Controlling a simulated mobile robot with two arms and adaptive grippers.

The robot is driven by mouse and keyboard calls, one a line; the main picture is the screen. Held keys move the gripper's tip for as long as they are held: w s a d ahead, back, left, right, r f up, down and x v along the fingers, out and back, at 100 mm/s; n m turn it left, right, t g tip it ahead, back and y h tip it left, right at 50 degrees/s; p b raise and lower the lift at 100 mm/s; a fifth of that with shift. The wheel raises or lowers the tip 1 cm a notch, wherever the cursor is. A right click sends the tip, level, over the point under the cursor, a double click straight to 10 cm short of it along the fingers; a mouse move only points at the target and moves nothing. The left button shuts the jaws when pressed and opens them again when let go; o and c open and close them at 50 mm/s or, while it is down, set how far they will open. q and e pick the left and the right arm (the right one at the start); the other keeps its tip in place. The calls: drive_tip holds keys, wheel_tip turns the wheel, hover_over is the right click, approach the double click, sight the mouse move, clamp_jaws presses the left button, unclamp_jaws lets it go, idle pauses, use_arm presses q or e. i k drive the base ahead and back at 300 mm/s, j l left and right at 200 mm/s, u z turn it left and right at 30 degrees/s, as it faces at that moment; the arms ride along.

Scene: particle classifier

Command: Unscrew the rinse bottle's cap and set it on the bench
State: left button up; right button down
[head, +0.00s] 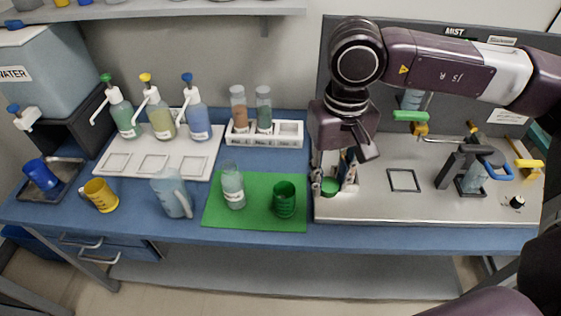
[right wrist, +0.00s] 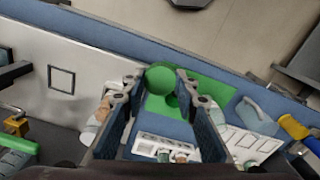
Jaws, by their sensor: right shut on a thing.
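A pale, clear bottle (head: 232,188) with a white label, which I take for the rinse bottle, stands upright on the green mat (head: 255,216). No cap shows on its neck. My right gripper (head: 332,176) is to the right of the mat, above the left part of the grey station. It is shut on a round green cap (head: 330,188), apart from the bottle. In the right wrist view the green cap (right wrist: 160,77) sits between the fingertips. My left gripper is not in view.
A dark green ribbed cup (head: 284,200) stands right of the bottle. A bluish jug (head: 172,193) and yellow mug (head: 101,195) stand on the left. A white rack (head: 288,139) with two vials is behind the mat. Bare blue bench shows around the mat.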

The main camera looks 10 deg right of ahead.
sight(231, 179)
drive_tip(key=i+j, duration=0.15)
drive_tip(key=j, duration=0.25)
drive_tip(key=i+j, duration=0.15)
drive_tip(key=j, duration=0.2)
drive_tip(key=i+j+z, duration=0.1)
drive_tip(key=j, duration=0.3)
drive_tip(key=i+j, duration=0.2)
drive_tip(key=j, duration=0.2)
drive_tip(key=i+j, duration=0.1)
drive_tip(key=j, duration=0.25)
